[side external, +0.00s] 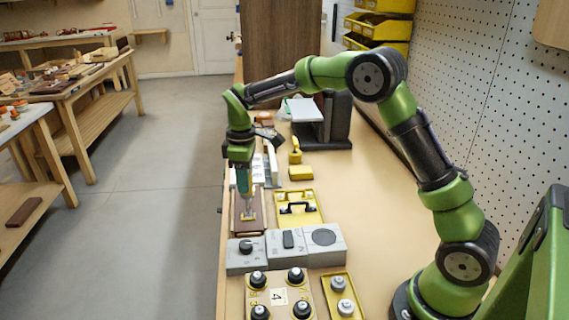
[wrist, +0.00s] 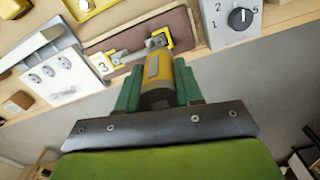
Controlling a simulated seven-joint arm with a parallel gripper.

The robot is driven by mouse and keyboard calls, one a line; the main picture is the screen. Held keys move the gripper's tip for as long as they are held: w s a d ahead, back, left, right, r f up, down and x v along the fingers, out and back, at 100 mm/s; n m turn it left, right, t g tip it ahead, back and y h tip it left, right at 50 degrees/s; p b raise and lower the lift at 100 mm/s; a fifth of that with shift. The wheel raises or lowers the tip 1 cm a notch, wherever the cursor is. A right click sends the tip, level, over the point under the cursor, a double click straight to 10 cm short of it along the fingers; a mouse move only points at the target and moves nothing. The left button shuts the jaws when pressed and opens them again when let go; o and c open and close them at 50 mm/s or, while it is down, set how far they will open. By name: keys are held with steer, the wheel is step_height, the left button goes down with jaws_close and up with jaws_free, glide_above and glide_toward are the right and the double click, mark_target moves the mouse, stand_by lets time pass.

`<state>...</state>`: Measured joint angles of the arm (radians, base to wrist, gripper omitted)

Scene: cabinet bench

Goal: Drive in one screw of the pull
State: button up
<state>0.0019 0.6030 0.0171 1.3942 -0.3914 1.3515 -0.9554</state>
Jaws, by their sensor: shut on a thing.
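My gripper (side external: 243,182) points down over a brown panel (side external: 238,217) near the bench's left edge. In the wrist view its green fingers (wrist: 158,95) are shut on a yellow and grey driver-like tool (wrist: 157,72). The tool's tip is hidden in the wrist view. A grey metal pull (wrist: 135,54) lies on the brown panel (wrist: 186,27), with yellow marks at its ends, beside a label 3. The tool's lower end is over or at the pull; I cannot tell whether it touches. No single screw can be made out.
A yellow tray (side external: 314,217) with a black handle stands right of the panel. A grey control box (side external: 261,264) with a dial is in front. A knob board (side external: 276,313) lies nearer. A white unit (wrist: 52,75) is left of the panel in the wrist view.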

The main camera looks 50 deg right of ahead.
steer(key=shift+r, duration=1.95)
